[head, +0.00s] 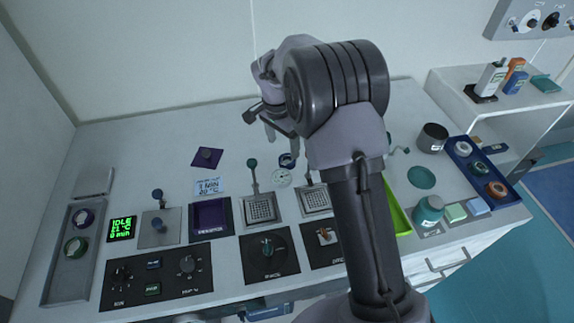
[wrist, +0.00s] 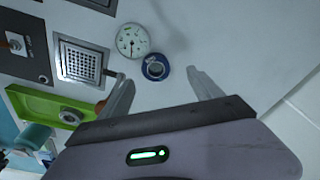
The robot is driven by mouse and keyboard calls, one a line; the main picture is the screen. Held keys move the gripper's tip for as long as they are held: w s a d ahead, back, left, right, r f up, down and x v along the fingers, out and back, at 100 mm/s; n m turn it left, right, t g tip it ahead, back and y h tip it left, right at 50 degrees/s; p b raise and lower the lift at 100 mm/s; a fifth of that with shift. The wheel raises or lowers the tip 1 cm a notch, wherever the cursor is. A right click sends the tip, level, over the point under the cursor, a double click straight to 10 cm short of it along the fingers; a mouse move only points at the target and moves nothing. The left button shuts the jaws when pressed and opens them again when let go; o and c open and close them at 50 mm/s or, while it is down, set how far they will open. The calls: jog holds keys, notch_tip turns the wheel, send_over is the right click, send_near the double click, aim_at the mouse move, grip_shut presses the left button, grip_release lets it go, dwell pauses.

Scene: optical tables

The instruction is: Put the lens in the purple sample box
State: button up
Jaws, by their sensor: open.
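A small round piece with a dark blue rim, which looks like the lens (wrist: 155,67), lies on the table between and just beyond my fingertips in the wrist view. In the head view the lens (head: 287,160) is below my gripper, beside a white dial. My gripper (wrist: 160,80) is open and empty, with its fingers apart. In the head view my gripper (head: 262,127) is partly hidden by my arm. The purple sample box (head: 210,218) stands open at the front left of the table, with no lid on it. A purple square plate with a knob (head: 207,157) lies behind it.
The white dial (wrist: 132,40) lies close to the lens. Metal grid plates (head: 261,208) and control panels (head: 268,254) line the front. A green tray (wrist: 40,102) and a blue rack (head: 470,178) stand to the right in the head view. The back left of the table is clear.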

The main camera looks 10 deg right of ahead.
aim_at(287, 159)
jog(key=f+b, duration=0.1)
jog(key=f, duration=0.1)
jog(key=f+b, duration=0.1)
jog(key=f, duration=0.1)
jog(key=d+f+b, duration=0.1)
jog(key=f, duration=0.1)
jog(key=shift+s+f, duration=0.1)
jog(key=shift+s, duration=0.05)
jog(key=shift+c, duration=1.3)
grip_shut()
jog(key=shift+r, duration=0.2)
